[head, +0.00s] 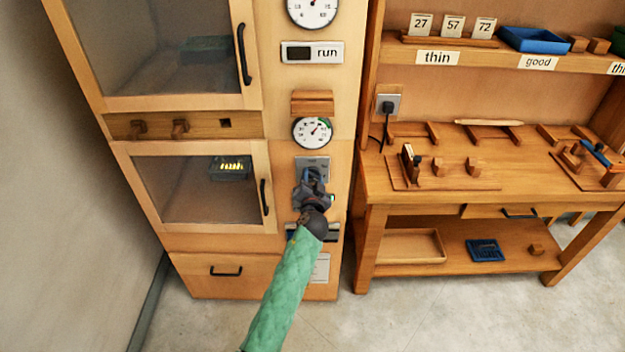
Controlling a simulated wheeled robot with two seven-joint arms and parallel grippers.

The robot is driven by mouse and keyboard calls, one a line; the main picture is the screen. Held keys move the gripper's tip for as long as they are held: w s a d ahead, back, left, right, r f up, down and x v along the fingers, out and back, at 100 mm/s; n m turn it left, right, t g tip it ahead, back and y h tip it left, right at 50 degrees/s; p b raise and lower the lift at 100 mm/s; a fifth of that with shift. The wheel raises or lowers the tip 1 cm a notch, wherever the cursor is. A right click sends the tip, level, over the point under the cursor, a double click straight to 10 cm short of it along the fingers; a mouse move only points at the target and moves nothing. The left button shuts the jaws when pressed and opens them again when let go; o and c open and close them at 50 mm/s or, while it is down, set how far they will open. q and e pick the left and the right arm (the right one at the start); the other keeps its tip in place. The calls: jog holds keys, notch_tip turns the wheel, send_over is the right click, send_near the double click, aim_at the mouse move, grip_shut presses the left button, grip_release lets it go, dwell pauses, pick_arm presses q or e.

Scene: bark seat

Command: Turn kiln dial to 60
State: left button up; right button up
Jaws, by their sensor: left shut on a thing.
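The kiln (220,241) is a tall wooden cabinet with two glass doors at the left. On its right-hand panel a grey plate (304,162) carries the dial (313,172), which is mostly hidden by my left gripper. My left gripper (313,182), on the green-sleeved arm, is at the plate and shut on the dial. The dial's setting cannot be read. A round white gauge (312,132) with a needle and a green arc sits just above the plate; its numbers are too small to read surely. My right gripper is not in view.
A second gauge (313,10) and a "run" label (327,53) are higher on the panel; a wooden block (312,103) juts out above the lower gauge. The lower door handle (264,197) is left of my gripper. A workbench (430,205) stands close on the right.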

pick_arm(q)
jog(key=m, duration=0.3)
jog(key=shift+m, duration=1.9)
jog(key=shift+m+p, duration=0.3)
jog(key=shift+m, duration=1.8)
jog(key=o, duration=0.9)
jog(key=shift+o, duration=0.4)
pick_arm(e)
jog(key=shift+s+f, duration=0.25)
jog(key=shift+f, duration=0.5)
pick_arm(q)
jog(key=shift+s, duration=0.1)
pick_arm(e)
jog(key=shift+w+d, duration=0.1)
